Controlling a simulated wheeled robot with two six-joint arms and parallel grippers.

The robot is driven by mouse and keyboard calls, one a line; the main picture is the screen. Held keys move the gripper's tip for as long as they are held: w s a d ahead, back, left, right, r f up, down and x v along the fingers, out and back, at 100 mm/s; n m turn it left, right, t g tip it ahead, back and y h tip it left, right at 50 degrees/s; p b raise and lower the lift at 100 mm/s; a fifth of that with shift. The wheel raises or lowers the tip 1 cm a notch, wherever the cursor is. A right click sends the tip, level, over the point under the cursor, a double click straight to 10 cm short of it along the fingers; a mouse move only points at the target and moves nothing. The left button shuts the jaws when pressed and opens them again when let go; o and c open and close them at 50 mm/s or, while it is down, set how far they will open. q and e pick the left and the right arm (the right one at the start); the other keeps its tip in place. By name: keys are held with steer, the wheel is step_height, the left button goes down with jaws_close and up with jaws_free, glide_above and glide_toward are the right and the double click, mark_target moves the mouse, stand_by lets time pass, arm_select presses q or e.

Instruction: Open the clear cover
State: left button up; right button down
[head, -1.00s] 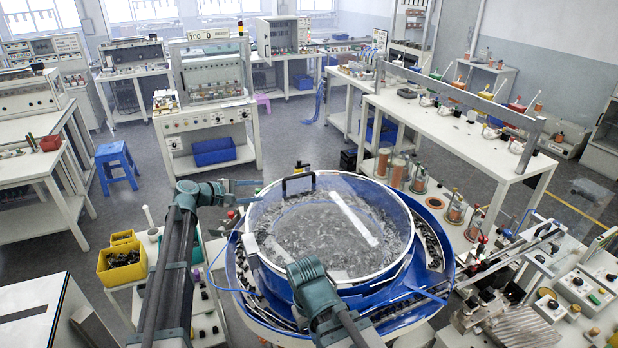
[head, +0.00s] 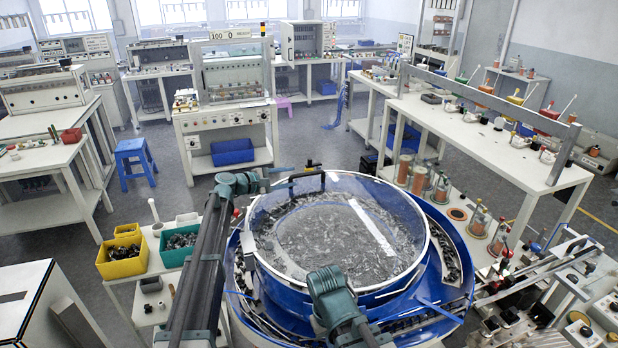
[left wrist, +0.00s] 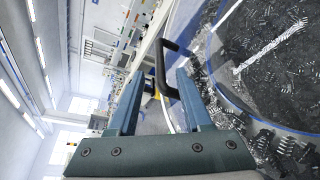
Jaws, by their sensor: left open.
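The clear cover (head: 335,215) lies over the round blue bowl (head: 305,282). It looks closed, with many small dark parts visible beneath it. A black handle (head: 309,181) stands at the cover's far left rim. My left gripper (head: 292,180) is open at the handle. In the left wrist view, the handle (left wrist: 161,65) shows between the spread fingertips of my left gripper (left wrist: 158,88); I cannot tell whether a finger touches it.
A cart at left carries a yellow bin (head: 122,260) and a green bin (head: 180,243). A long white workbench (head: 470,135) stands behind the bowl at right. Fixtures (head: 545,275) crowd the right side. Open floor lies beyond the bowl at left.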

mark_target(303, 175)
arm_select(q)
steer(key=b+x, duration=0.1)
steer(key=x, duration=0.7)
steer(key=shift+w+d+f, duration=0.1)
steer(key=shift+w+d, duration=0.05)
steer(key=shift+d, duration=0.1)
jaws_close()
stand_by(1.1)
